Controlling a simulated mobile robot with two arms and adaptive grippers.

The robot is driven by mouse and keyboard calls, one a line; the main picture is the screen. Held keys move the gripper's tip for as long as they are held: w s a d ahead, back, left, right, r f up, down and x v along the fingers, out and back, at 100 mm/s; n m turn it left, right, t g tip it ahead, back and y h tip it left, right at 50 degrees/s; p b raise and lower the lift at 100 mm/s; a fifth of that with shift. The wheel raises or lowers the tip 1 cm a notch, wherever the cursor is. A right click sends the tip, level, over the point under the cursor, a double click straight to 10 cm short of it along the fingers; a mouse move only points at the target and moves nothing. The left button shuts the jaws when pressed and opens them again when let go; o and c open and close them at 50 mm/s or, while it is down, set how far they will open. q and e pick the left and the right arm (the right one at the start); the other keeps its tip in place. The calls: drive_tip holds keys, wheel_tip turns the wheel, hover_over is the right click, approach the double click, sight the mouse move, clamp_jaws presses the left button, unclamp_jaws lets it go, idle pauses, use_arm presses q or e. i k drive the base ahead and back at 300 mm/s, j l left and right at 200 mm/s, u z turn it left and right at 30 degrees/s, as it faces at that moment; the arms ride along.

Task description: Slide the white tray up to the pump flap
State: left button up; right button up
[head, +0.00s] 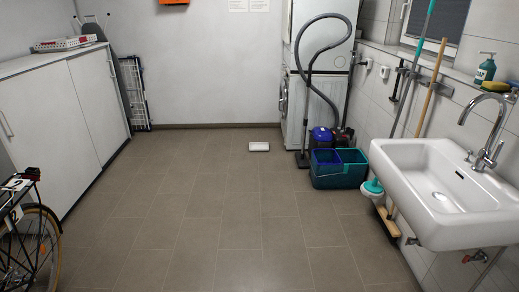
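The white tray (259,146) is a small, shallow rectangle lying flat on the tiled floor near the back wall. It sits a little to the left of the white stacked machines (309,62), with a strip of bare floor between. The machines' front faces left and shows only at a steep angle, with a round door (283,98) on the lower one. I cannot make out the pump flap. Neither of my grippers is in view.
A vacuum cleaner (321,136) and a blue-green bucket (338,168) stand right of the tray, before the machines. A sink (440,190) is at right, white cabinets (60,130) and part of a bicycle (28,245) at left. The middle floor is clear.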

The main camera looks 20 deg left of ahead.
sight(253, 146)
drive_tip(key=i+j+u, duration=0.3)
drive_tip(key=i, duration=0.2)
drive_tip(key=i+j+u, duration=0.3)
drive_tip(key=i, duration=0.2)
drive_tip(key=i+u, duration=0.3)
drive_tip(key=i, duration=3.75)
